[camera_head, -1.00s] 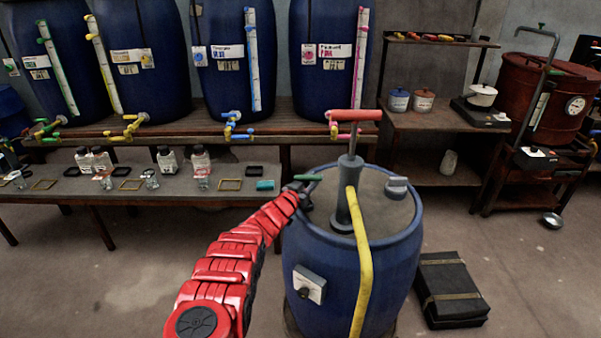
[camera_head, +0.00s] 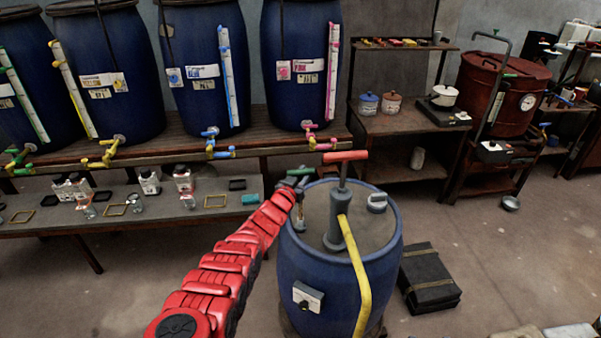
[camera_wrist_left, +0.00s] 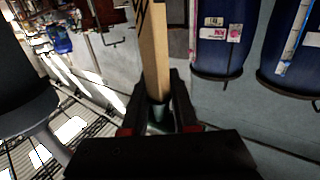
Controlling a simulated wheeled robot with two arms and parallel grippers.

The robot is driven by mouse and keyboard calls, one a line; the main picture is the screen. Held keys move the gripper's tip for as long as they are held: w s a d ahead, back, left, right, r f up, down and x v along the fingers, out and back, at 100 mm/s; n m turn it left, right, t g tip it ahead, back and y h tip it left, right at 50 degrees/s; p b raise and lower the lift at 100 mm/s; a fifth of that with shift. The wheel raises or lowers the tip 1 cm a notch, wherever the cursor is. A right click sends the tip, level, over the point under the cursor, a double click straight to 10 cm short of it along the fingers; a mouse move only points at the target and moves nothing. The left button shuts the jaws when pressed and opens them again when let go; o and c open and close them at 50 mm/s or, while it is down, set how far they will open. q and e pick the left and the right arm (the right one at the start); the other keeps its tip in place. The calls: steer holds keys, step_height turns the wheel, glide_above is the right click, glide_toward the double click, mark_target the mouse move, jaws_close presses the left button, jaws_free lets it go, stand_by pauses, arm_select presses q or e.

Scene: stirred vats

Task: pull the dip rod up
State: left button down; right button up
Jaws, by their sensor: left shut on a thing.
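The dip rod is a flat pale wooden stick with dark marks, seen upright in the left wrist view (camera_wrist_left: 153,50). My left gripper (camera_wrist_left: 160,115) is shut on it. In the head view, my left gripper (camera_head: 298,186) is above the left part of the blue drum's lid (camera_head: 318,208), beside the pump. A green handle (camera_head: 299,171) shows at the gripper. A short length of the rod seems to show below the gripper, above the lid; its lower end is hidden. My right gripper is not in view.
A grey pump (camera_head: 338,232) with a red T-handle (camera_head: 345,156) and a yellow hose (camera_head: 361,285) stands on the lid close to the gripper. A black case (camera_head: 428,278) lies on the floor at right. Blue vats (camera_head: 203,75) and a low bench (camera_head: 150,216) are behind.

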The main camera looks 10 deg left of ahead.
arm_select(q)
step_height(320, 180, up, 12)
steer(key=p, duration=0.8)
steer(key=shift+f+p, duration=0.25)
steer(key=shift+p, duration=0.15)
steer(key=shift+r, duration=0.1)
steer(key=c, duration=0.8)
jaws_free()
steer(key=shift+w, duration=0.1)
steer(key=shift+c, duration=0.2)
